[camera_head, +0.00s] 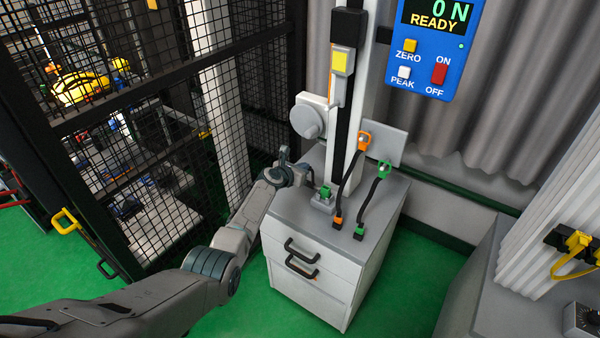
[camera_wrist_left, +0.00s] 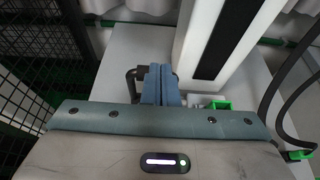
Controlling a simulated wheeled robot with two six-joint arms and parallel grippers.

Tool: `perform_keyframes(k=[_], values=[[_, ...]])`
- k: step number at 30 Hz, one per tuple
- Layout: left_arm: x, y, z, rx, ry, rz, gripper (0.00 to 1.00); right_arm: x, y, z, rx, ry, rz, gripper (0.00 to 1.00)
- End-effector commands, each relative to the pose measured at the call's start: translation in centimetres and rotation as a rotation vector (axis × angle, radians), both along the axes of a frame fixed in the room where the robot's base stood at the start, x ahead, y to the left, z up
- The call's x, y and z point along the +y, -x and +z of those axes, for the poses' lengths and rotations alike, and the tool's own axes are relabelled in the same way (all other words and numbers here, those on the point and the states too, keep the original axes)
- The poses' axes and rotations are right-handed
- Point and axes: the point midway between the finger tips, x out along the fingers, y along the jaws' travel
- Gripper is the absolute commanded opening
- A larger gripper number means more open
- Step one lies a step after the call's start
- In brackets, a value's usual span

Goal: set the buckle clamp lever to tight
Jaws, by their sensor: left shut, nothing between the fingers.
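My left gripper (camera_head: 304,175) reaches in from the left over the grey cabinet top, beside the foot of the column. In the left wrist view its two blue-grey fingers (camera_wrist_left: 162,72) are together, with nothing between them. A dark looped handle (camera_wrist_left: 132,84) shows just left of the fingers; it may be the buckle clamp lever, but I cannot tell whether they touch. A small grey block with a green part (camera_head: 324,191) sits right of the gripper; it also shows in the wrist view (camera_wrist_left: 221,105). The lever's setting cannot be read. My right gripper is not in view.
The tall column (camera_head: 347,110) rises from the cabinet (camera_head: 320,262). Two dark cables with orange (camera_head: 363,140) and green (camera_head: 384,168) ends stand right of it. A black mesh fence (camera_head: 165,130) is close on the left. A blue readout panel (camera_head: 435,48) hangs behind.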

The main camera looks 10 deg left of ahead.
Motion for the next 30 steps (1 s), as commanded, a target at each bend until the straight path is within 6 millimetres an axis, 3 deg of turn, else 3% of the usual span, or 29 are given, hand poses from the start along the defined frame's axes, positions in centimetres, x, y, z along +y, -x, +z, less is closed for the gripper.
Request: perform_keyframes(k=[30], values=[[-0.28,-0.62,0.96,-0.001,0.0,0.0,0.0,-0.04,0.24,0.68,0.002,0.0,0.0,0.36]])
